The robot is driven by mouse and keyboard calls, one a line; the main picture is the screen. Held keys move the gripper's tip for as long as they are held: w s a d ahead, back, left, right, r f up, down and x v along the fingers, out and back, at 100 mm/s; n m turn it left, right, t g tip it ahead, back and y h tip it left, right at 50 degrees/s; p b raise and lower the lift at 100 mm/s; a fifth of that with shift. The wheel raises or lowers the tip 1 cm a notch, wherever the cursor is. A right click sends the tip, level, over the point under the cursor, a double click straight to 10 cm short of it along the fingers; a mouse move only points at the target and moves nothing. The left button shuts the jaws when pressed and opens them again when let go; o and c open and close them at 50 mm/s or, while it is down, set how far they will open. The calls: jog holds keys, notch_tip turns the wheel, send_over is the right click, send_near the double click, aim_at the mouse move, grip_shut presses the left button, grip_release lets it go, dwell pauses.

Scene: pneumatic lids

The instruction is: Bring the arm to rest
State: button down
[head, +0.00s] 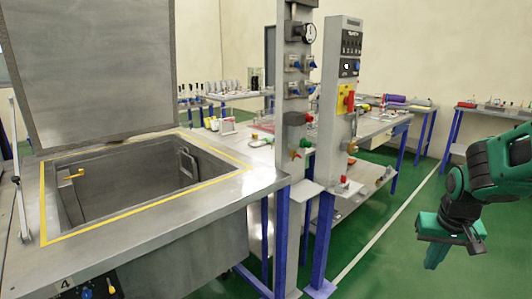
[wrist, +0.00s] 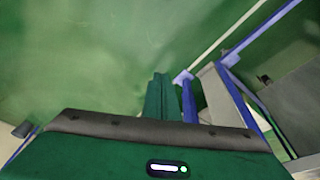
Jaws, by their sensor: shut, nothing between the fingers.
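My gripper (head: 437,255) hangs at the right of the head view, on the green and black arm, pointing down over the green floor. It is shut and empty, well clear of the benches. In the wrist view its closed fingers (wrist: 160,97) show against the floor. My arm (head: 490,170) is bent and reaches in from the right edge.
A steel tank (head: 213,232) with a yellow-edged opening stands at the left, its lid (head: 90,70) raised. Control columns (head: 340,90) with gauges, buttons and valves stand in the middle. Benches (head: 385,122) with blue legs are behind. Green floor (head: 385,270) is free around my gripper.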

jog(key=s+r+m+g+y, duration=0.1)
jog(key=s+r, duration=0.3)
jog(key=s, duration=1.7)
jog(key=shift+s+a+m+g, duration=0.3)
jog(key=shift+a+m+g, duration=0.05)
jog(key=shift+m+g, duration=0.5)
jog(key=shift+r, duration=0.1)
